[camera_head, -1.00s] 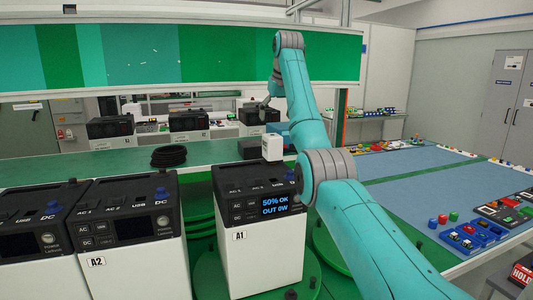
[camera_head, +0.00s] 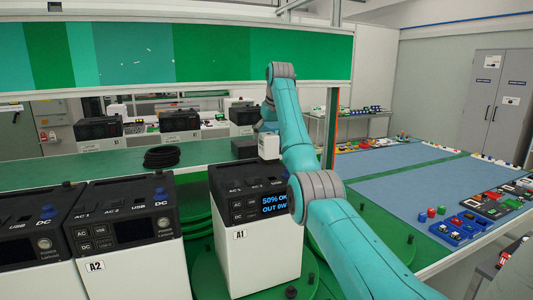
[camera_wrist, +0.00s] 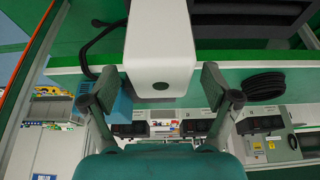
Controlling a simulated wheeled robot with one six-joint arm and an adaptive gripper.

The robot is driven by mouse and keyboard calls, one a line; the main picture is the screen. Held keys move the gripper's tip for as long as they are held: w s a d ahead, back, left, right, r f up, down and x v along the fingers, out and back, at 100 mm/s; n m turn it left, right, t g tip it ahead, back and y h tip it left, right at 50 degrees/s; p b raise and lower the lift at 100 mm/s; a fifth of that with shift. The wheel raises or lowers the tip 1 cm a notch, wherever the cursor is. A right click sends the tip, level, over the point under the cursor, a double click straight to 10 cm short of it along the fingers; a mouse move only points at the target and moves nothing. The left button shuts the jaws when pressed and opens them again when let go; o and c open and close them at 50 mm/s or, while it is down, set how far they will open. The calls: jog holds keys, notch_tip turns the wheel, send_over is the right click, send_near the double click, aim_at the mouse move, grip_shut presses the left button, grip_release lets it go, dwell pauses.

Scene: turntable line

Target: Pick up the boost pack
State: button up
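A white box (camera_head: 269,146) that I take for the boost pack stands behind the A1 power unit (camera_head: 258,240). In the wrist view the white box (camera_wrist: 160,50) has rounded edges and a dark green round mark; its far part runs out of the frame. My gripper (camera_wrist: 159,82) is open, with one finger to each side of the white box and a visible gap on both sides. In the head view my gripper (camera_head: 262,127) is mostly hidden behind the white box and my arm.
A black cable coil (camera_head: 162,157) lies on the green bench (camera_head: 205,150). A blue box (camera_wrist: 122,106) is close to one finger. The A2 unit (camera_head: 125,235) stands left of A1. A blue-topped table (camera_head: 385,185) with small parts is at the right.

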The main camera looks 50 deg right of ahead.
grip_shut()
jog(key=shift+r, duration=0.1)
